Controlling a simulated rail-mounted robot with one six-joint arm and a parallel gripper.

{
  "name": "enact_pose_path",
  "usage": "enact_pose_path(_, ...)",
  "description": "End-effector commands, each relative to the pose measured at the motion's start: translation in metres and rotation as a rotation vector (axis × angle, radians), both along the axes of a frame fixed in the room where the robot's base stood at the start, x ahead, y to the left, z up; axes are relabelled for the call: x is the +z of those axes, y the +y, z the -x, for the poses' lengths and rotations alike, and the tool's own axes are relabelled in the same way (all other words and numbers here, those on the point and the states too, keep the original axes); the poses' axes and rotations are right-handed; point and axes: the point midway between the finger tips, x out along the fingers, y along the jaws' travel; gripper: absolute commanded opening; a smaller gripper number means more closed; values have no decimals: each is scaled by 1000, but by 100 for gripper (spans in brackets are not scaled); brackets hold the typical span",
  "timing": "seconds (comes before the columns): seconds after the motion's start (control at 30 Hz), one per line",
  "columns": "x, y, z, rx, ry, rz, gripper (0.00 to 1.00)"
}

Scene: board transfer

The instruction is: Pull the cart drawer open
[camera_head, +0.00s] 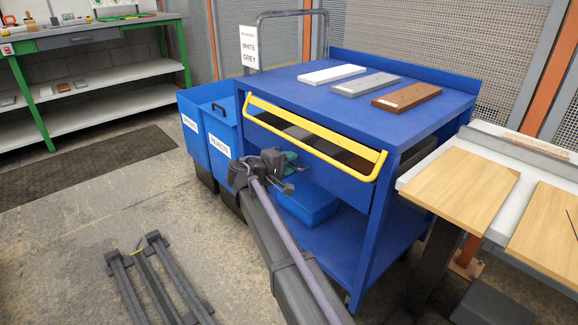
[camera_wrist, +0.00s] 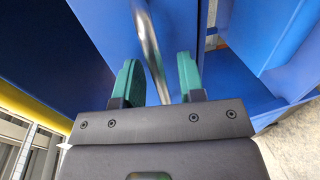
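The blue cart (camera_head: 318,91) stands in the middle of the head view. Its drawer has a yellow-edged front (camera_head: 312,140), and grey and brown pieces show in the gap behind the yellow edge. I cannot tell how far out the drawer is. My gripper (camera_head: 289,162) is at the drawer's blue front face, below the yellow edge. In the wrist view, a curved silver handle bar (camera_wrist: 149,45) passes between my gripper's two green fingers (camera_wrist: 157,80). The fingers are apart, with gaps beside the bar.
White (camera_head: 331,74), grey (camera_head: 366,84) and brown (camera_head: 407,97) boards lie on the cart top. Blue bins (camera_head: 222,130) stand at the left. A table with wooden panels (camera_head: 460,186) is close at the right. A dark rack (camera_head: 155,285) lies on the floor in front.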

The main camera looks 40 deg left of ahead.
Motion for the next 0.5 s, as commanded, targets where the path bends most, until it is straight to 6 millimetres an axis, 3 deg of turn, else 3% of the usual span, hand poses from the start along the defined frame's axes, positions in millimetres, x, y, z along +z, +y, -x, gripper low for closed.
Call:
enact_pose_path(0.23,0,-1,-2,0,0,0,35)
enact_pose_path(0.5,0,-1,-1,0,0,0,10)
